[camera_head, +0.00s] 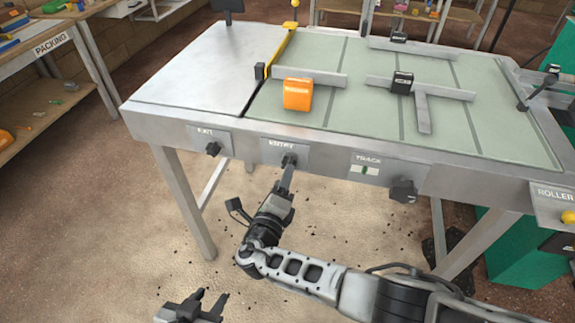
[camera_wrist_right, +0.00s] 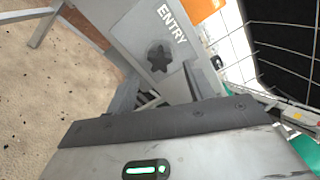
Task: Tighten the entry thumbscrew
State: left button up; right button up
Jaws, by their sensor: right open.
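The entry thumbscrew (camera_head: 289,159) is a dark knob on the grey plate marked ENTRY, on the table's front face. In the right wrist view the thumbscrew (camera_wrist_right: 159,58) shows as a black lobed knob ahead of my fingers. My right gripper (camera_head: 287,174) is open, with its fingers pointing up at the thumbscrew from just below and in front. I cannot tell whether they touch it. My left gripper (camera_head: 210,298) is low at the bottom left, well away from the table; its fingers look apart and empty.
The exit knob (camera_head: 213,149) is left of the entry plate. The track plate (camera_head: 366,168) and a larger dark knob (camera_head: 403,191) are to the right. An orange block (camera_head: 297,94) sits on the tabletop above. The floor in front is open.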

jog(key=shift+w, duration=0.1)
jog(key=b+x, duration=0.2)
jog(key=x, duration=0.2)
dwell(0.6)
jog(key=c, duration=1)
jog(key=shift+o, duration=0.2)
